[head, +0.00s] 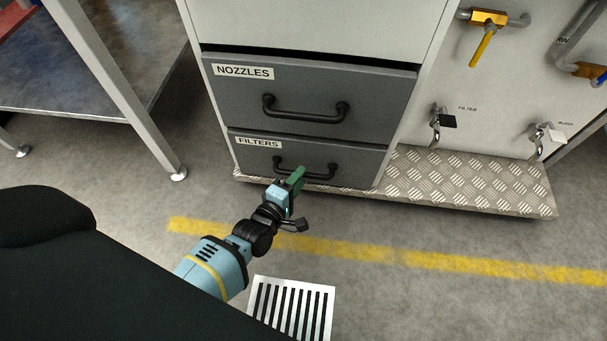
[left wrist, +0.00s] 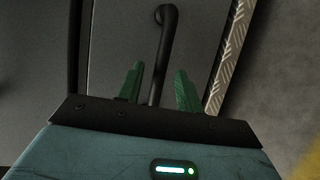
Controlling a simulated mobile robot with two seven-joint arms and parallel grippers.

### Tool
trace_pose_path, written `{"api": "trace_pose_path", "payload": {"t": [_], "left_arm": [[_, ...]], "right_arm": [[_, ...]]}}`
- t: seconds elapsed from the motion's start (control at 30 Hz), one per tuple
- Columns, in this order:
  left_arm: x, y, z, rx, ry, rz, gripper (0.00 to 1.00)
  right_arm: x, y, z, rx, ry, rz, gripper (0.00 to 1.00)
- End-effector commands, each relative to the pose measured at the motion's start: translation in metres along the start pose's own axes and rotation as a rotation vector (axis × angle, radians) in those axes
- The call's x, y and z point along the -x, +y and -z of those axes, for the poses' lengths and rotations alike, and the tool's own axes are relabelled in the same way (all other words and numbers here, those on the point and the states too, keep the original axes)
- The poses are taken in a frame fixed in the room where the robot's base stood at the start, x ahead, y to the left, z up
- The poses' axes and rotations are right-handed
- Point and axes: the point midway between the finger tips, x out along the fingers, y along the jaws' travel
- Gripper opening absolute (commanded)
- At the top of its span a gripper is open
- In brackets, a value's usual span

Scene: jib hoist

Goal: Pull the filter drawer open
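The filter drawer (head: 355,160) is the lower dark grey drawer of the cabinet, with a FILTERS label. Its front looks shut. Its black bar handle (head: 320,177) runs across the front; my gripper covers part of it in the head view. My left gripper (head: 297,178), with green fingers, is at this handle. In the left wrist view, the handle (left wrist: 163,50) runs between the two fingers of the gripper (left wrist: 160,78). The fingers are apart, with a visible gap on each side of the bar. My right gripper is in neither view.
The nozzles drawer (head: 385,95) with its own handle is just above. A tread-plate ledge (head: 470,183) juts out at the right below valves. A bench leg (head: 130,100) stands at the left. A floor grate (head: 290,305) lies in front; the floor before the drawer is otherwise clear.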

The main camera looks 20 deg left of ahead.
Motion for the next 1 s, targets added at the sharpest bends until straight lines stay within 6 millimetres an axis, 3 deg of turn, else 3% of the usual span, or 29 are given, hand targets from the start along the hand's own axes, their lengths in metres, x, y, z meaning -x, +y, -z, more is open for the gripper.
{"api": "trace_pose_path", "payload": {"t": [0.2, 0.57, 0.83, 1.0], "left_arm": [[-0.023, 0.0, 0.0, 0.0, 0.0, -0.001, 0.36], [-0.027, 0.0, 0.0, 0.0, 0.0, 0.001, 0.36], [-0.027, 0.0, 0.0, 0.0, 0.0, 0.001, 0.01], [-0.027, 0.0, 0.0, 0.0, 0.0, 0.001, 0.0]], "right_arm": [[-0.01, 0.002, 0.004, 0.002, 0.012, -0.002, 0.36], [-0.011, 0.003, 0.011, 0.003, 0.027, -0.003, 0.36], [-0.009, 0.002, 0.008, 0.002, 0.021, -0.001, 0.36], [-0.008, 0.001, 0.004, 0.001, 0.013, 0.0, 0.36]]}}
